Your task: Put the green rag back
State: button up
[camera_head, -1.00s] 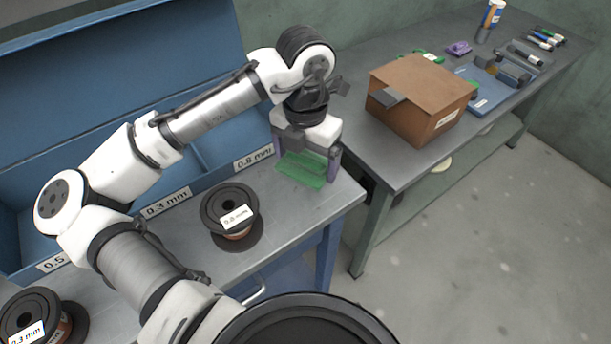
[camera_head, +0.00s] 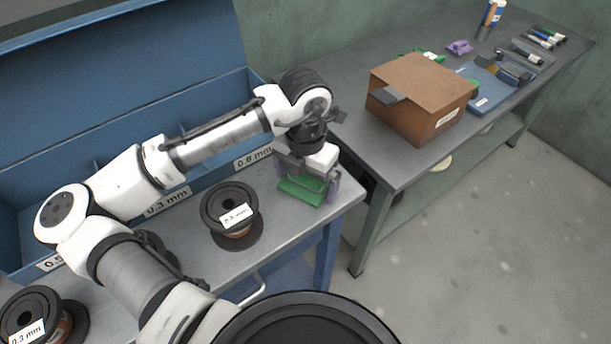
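The green rag (camera_head: 300,191) is at the right end of the grey workbench, right of a copper spool. It looks bunched or folded, with a raised front edge. My gripper (camera_head: 308,182) points down right over it. Its pale purple fingers stand apart, one towards each side of the rag. The palm hides the rag's far part. I cannot tell whether the fingers press on the rag or whether it touches the bench.
A copper spool (camera_head: 231,213) stands close left of the rag, another spool (camera_head: 36,316) at lower left. The blue bin (camera_head: 120,90) stands behind. On the green-framed bench at right are a cardboard box (camera_head: 420,95), a blue tray (camera_head: 483,105), a purple item (camera_head: 459,47) and markers (camera_head: 543,38).

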aim_at(306, 178)
notch_tip(306, 178, up, 12)
jog(key=shift+r, duration=0.2)
dwell(0.5)
